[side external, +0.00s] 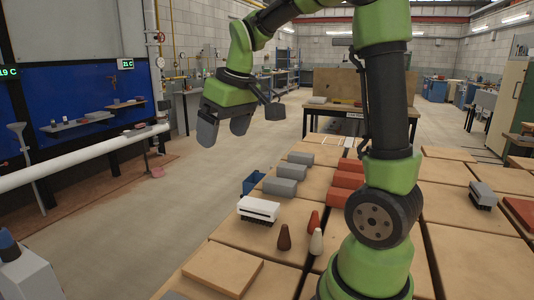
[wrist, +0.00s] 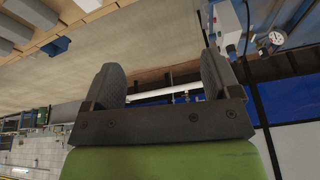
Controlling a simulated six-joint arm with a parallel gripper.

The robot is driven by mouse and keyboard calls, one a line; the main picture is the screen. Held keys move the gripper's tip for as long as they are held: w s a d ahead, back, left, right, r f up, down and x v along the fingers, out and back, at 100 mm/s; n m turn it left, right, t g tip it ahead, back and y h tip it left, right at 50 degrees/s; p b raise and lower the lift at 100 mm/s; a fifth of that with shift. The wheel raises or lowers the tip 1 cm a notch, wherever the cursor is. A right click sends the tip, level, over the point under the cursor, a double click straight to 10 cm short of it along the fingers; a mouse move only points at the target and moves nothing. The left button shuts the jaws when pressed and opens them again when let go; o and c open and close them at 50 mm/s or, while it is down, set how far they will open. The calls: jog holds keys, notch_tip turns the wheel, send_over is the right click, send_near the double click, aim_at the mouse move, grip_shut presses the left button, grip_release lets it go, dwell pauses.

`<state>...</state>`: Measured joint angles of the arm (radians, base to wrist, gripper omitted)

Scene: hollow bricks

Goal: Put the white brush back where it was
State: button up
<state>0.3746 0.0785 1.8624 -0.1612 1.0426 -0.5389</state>
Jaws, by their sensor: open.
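The white brush (side external: 259,208), a white block with dark bristles underneath, rests on the wooden table in the side external view, near the table's left edge. My gripper (side external: 223,128) is raised high, to the left of the table and well apart from the brush. In the wrist view, my gripper (wrist: 162,85) shows its two grey fingers spread with nothing between them. I do not make out the brush in the wrist view.
Several grey bricks (side external: 279,187) and red bricks (side external: 345,181) stand behind the brush. A blue bin (side external: 252,182) sits at the table edge. A grey brush (side external: 482,196) lies far right.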

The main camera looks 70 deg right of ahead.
jog(key=s+a+r+m+t+y, duration=0.1)
jog(key=s+a+m+t+y, duration=0.1)
jog(key=s+a, duration=1)
jog(key=shift+s+r+t, duration=0.2)
jog(key=shift+s+t, duration=0.5)
jog(key=shift+s, duration=0.05)
